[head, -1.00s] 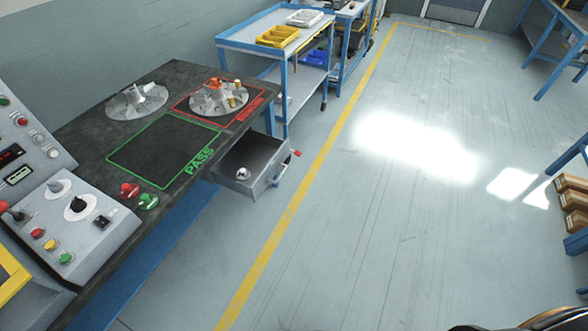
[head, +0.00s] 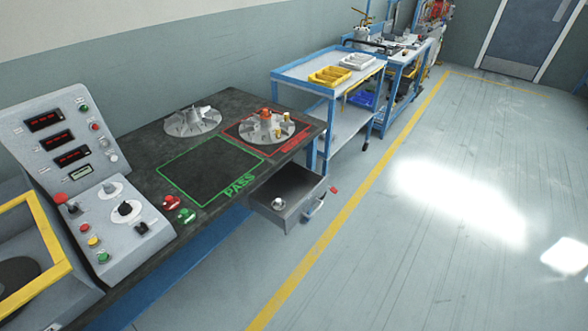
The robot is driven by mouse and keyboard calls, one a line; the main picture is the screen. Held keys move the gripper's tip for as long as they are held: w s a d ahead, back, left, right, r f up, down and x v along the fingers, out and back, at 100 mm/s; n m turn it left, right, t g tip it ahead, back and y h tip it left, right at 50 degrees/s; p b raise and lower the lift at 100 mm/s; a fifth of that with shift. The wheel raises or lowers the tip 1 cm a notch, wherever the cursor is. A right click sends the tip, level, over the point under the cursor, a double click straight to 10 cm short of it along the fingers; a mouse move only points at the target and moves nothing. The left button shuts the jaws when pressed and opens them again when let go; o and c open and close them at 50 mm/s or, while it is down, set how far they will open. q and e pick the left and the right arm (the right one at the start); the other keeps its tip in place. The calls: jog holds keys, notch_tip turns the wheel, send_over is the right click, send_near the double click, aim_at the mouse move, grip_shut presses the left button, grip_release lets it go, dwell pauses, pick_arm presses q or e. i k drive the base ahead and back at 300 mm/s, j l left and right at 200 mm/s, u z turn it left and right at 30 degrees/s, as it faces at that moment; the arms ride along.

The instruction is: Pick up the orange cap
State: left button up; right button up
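Brass-coloured pieces (head: 285,117) stand on the right side of the same impeller. Neither of my grippers is in view.
A second impeller (head: 185,124) lies to the left. The green PASS area (head: 205,172) is empty. An open drawer (head: 300,212) juts out below, holding a small silvery object (head: 278,203). A control panel (head: 120,225) stands left. Floor beyond the yellow line is clear.

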aim_at(266, 115)
jog(key=u, duration=0.45)
jog(key=i+l+u, duration=0.3)
jog(key=u, duration=0.15)
jog(key=i+l+u, duration=0.25)
jog(key=l+u, duration=0.15)
jog(key=i+l+u, duration=0.2)
jog(key=l+u, duration=0.25)
